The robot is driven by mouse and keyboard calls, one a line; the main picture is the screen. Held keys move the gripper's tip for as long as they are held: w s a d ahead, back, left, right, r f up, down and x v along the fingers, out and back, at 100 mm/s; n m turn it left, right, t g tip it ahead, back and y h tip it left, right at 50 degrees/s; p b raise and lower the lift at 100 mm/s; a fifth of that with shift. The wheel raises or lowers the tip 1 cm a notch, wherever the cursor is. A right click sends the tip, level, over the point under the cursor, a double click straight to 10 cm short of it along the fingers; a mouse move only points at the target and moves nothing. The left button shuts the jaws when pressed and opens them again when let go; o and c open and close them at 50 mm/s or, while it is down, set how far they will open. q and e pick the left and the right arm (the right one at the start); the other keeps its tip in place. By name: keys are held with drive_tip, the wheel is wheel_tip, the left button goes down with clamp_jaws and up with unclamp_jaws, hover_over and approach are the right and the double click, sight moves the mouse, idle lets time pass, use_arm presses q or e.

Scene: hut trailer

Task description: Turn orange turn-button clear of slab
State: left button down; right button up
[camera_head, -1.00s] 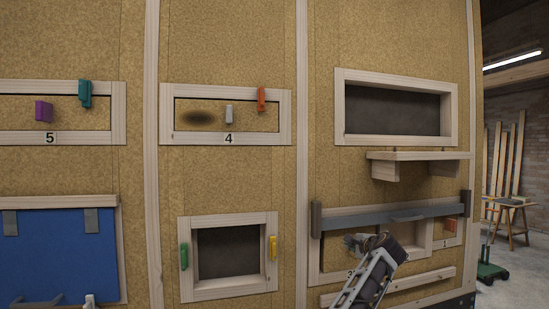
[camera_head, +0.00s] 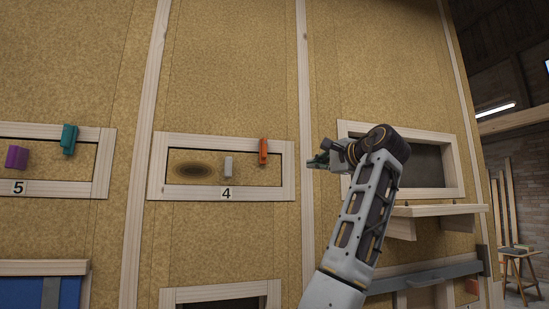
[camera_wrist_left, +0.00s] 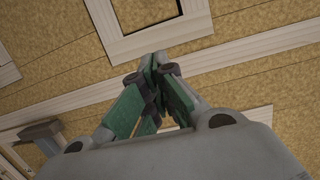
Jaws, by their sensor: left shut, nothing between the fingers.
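The orange turn-button (camera_head: 263,151) is upright on the top rail of the wooden frame numbered 4, near its right end. Its lower part overlaps the slab (camera_head: 251,171) set in that frame. The slab has a dark oval knot and a pale grey knob (camera_head: 228,167). My left gripper (camera_head: 314,162) is to the right of frame 4, apart from the orange button, pointing left. It is shut and empty; its green fingers meet in the left wrist view (camera_wrist_left: 152,66). My right gripper is not in view.
A teal turn-button (camera_head: 69,139) and a purple knob (camera_head: 16,157) belong to frame 5 at left. A framed opening (camera_head: 453,172) and a wooden shelf (camera_head: 437,211) are behind and right of my left arm. Bare wall lies above frame 4.

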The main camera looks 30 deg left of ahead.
sight(264, 150)
use_arm(q)
drive_tip(key=shift+n+g+y, duration=0.3)
drive_tip(key=shift+n+g, duration=0.1)
drive_tip(key=s+r, duration=0.1)
drive_tip(key=r, duration=0.1)
drive_tip(key=s+r, duration=0.1)
drive_tip(key=s, duration=0.1)
drive_tip(key=shift+s+a+r, duration=0.25)
drive_tip(key=shift+a+r, duration=0.1)
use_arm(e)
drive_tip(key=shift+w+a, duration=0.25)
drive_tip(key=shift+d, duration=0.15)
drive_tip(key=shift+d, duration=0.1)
use_arm(q)
drive_tip(key=p+x, duration=0.3)
drive_tip(key=x, duration=0.6)
drive_tip(key=shift+w+a, duration=0.2)
drive_tip(key=shift+a, duration=0.15)
drive_tip(key=shift+s+a, duration=0.2)
drive_tip(key=shift+a, duration=0.25)
drive_tip(key=shift+s+a, duration=0.65)
drive_tip(key=shift+s, duration=0.25)
drive_tip(key=shift+s+a, duration=0.35)
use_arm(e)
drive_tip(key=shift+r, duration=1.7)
